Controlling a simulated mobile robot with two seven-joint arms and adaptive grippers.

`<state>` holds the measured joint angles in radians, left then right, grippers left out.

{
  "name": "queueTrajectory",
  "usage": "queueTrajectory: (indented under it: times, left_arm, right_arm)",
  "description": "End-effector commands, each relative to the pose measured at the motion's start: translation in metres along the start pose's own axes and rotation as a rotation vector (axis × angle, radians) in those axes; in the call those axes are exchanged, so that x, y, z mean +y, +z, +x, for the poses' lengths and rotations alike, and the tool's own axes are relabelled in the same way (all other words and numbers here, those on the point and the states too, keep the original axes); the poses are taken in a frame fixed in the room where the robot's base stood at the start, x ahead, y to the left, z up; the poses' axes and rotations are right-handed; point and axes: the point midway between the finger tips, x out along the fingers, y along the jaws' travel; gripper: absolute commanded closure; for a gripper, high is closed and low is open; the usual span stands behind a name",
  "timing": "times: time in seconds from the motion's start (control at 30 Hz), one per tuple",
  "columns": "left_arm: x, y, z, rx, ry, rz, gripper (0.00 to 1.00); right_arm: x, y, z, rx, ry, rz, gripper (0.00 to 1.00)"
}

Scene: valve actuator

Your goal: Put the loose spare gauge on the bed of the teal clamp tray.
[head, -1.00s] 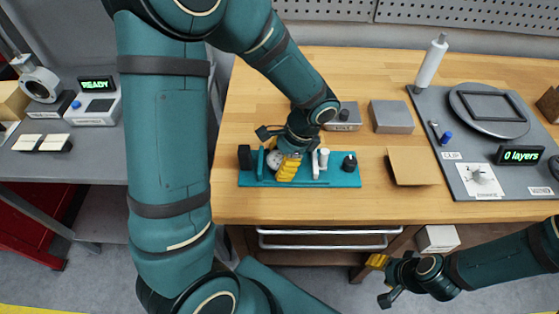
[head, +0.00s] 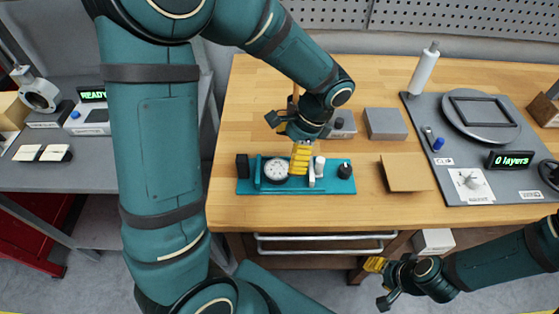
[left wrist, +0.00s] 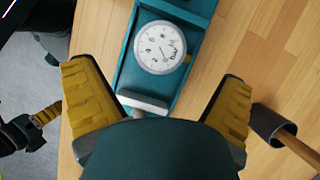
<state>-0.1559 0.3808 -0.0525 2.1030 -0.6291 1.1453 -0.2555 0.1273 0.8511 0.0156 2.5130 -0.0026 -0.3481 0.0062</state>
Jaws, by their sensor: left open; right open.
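The teal clamp tray (head: 255,187) lies on the wooden bench near its front edge. The gauge (head: 275,168), round with a white dial, lies face up on the tray's bed between the dark end block and the white clamp part. It also shows in the left wrist view (left wrist: 160,47), inside the tray channel. My left gripper (head: 301,158) is open with yellow fingers, above the tray just right of the gauge. In the left wrist view its fingers (left wrist: 158,105) are spread wide and apart from the gauge. My right gripper (head: 376,277) is open, low in front of the bench.
A grey block (head: 386,124) and a tan plate (head: 406,173) lie right of the tray. A grey station board (head: 470,185) with a turntable fills the right side. A dark cup with a wooden stick (left wrist: 268,122) stands close to the left gripper.

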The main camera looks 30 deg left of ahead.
Motion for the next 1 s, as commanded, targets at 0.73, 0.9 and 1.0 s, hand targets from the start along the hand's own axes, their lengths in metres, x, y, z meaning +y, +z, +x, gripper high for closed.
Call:
queueTrajectory:
  times: [0.73, 0.9, 1.0]
  left_arm:
    - [0.0, 0.0, -0.05, 0.001, -0.003, 0.0, 0.03]
    - [0.0, 0.0, -0.05, 0.001, -0.003, 0.0, 0.03]
    - [0.0, 0.002, -0.054, 0.001, -0.003, 0.0, 0.03]
  right_arm:
    - [-0.004, -0.005, -0.011, 0.01, 0.001, 0.003, 0.53]
    - [-0.004, -0.005, -0.011, 0.01, 0.001, 0.003, 0.53]
    - [-0.006, -0.005, -0.015, 0.011, 0.001, 0.004, 0.53]
